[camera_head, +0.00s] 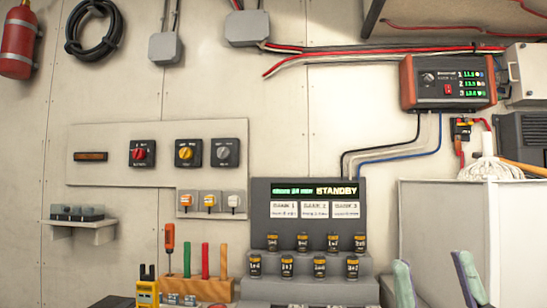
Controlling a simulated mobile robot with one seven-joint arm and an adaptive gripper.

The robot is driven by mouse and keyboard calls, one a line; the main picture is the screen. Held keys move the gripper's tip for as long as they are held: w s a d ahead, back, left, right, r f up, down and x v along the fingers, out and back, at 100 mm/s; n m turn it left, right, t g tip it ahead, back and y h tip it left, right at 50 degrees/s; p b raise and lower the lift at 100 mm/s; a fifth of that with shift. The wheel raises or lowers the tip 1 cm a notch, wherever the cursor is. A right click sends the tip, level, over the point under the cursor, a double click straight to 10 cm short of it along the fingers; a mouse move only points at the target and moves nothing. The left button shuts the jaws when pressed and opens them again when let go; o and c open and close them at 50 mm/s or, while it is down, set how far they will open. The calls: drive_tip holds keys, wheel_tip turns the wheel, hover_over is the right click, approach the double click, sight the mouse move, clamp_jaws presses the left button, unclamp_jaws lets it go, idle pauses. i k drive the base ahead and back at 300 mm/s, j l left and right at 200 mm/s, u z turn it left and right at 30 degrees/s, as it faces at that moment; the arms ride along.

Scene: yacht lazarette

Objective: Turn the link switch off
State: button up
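Three rotary switches sit in a row on a pale wall panel (100,160) left of centre in the head view. One has a red knob (138,153), the middle one a yellow knob (186,153), the right one a grey knob (224,152). Their labels are too small to read, so I cannot tell which is the link switch or what position each is in. Three small covered toggles (210,202) sit below on the same panel. My gripper is not in view, and nothing visibly touches the switches.
A console (312,190) reading STANDBY stands at centre, with several black-and-yellow cylinders on its steps. A tool rack (205,289) and yellow tester (147,290) are at the bottom left. A small shelf (84,226) juts from the wall. A red-ended charger (447,83) hangs upper right.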

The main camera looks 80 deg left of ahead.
sight(186, 153)
drive_tip(key=u, duration=3.15)
